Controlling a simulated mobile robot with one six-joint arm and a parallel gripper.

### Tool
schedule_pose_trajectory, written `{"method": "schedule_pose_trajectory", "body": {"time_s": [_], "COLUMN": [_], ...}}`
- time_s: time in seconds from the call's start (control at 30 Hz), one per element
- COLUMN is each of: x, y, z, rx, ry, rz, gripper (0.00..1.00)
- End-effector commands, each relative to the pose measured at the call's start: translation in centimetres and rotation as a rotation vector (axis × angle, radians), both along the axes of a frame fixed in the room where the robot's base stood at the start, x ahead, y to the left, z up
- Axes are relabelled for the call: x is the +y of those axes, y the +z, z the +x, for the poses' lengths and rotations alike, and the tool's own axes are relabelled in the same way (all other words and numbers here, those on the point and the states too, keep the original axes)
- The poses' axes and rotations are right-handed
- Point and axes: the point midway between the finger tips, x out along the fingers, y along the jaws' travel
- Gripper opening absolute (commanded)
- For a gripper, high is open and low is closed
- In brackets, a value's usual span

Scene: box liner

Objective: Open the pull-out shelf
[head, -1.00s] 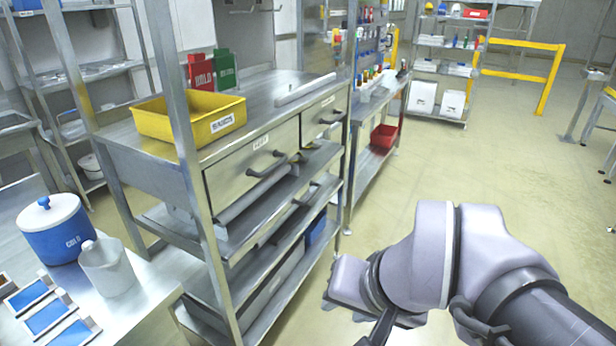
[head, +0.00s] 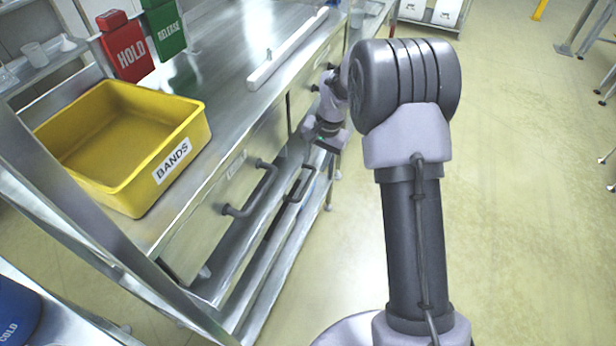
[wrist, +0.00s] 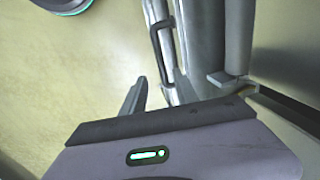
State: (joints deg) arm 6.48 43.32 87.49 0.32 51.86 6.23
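The pull-out shelf (head: 268,252) is in the steel bench, below the drawer fronts. Its dark bar handle (head: 300,184) faces the aisle. My gripper (head: 325,143) is beside the bench front, beyond this handle and apart from it; it is small and partly hidden by my arm in the head view. In the wrist view a dark bar handle (wrist: 158,45) on a metal front lies ahead of my gripper (wrist: 160,93).
A drawer handle (head: 251,190) sticks out above the shelf. A yellow BANDS bin (head: 150,150) and red HOLD (head: 127,48) and green RELEASE (head: 164,27) signs stand on the bench top. A steel post (head: 70,200) rises at the near corner.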

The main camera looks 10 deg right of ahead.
Motion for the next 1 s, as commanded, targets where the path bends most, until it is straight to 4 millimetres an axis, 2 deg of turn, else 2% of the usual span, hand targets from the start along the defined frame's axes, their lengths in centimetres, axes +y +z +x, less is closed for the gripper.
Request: {"method": "schedule_pose_trajectory", "body": {"time_s": [0.03, 0.1, 0.2, 0.33, 0.5, 0.73, 0.77, 0.93, 1.0], "x": [0.3, 0.6, 1.0, 1.4, 1.5, 1.5, 1.6, 1.5, 1.5], "y": [-2.0, -4.0, -6.5, -8.5, -9.5, -9.5, -9.5, -9.5, -9.5], "z": [0.1, 0.4, 0.7, 0.9, 1.1, 1.1, 1.1, 1.1, 1.1], "rx": [0.003, 0.002, 0.001, 0.001, -0.001, -0.001, -0.001, -0.001, -0.001], "ry": [0.001, 0.000, -0.001, 0.000, 0.000, 0.000, 0.000, 0.000, 0.000], "rz": [0.001, 0.000, 0.001, 0.001, 0.000, 0.000, 0.000, 0.000, 0.000], "gripper": [0.36, 0.36, 0.36, 0.36, 0.36, 0.36, 0.34, 0.01, 0.00]}}
